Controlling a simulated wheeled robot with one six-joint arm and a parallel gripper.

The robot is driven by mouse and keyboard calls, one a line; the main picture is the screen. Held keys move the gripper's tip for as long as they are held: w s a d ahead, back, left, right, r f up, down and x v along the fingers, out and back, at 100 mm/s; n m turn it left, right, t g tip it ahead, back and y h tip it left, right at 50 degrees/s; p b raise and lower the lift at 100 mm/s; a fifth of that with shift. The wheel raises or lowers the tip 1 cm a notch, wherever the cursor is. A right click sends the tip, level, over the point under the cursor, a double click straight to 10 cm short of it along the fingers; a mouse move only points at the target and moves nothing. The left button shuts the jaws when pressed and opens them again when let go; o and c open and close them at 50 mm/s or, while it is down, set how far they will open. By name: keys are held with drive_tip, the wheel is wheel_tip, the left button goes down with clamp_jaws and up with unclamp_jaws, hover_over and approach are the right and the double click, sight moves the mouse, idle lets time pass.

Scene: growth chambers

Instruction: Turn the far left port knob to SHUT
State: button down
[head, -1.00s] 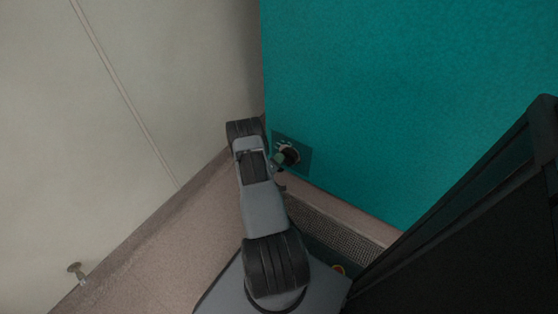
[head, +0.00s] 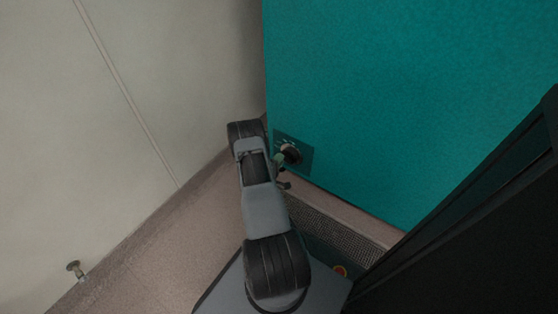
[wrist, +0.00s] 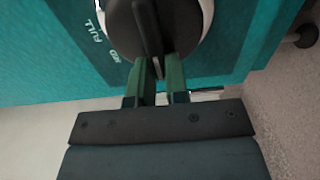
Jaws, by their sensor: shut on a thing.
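The port knob is a dark round knob (wrist: 180,35) with a raised grip bar, set in a pale ring on a dark teal plate (wrist: 235,55) in the wrist view. In the head view the knob (head: 291,155) sits on the plate (head: 305,160) low at the left edge of the teal panel. My gripper (wrist: 161,68) is shut on the knob's grip bar, with one green finger on each side. Lettering reading "FULL" shows left of the knob in the wrist view; a SHUT mark is not readable. In the head view my gripper (head: 280,160) is small and partly behind my arm.
The large teal panel (head: 410,90) fills the right. A pale wall (head: 90,130) stands close on the left, with a small metal doorstop-like peg (head: 74,267) low on it. A mesh strip (head: 335,225) runs below the panel. A dark frame (head: 480,230) stands at right.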

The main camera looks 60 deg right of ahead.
idle(0.3)
drive_tip(key=c, duration=1.1)
unclamp_jaws()
drive_tip(key=a+p, duration=0.4)
drive_tip(key=a, duration=0.9)
drive_tip(key=shift+a, duration=0.4)
drive_tip(key=shift+w, duration=0.1)
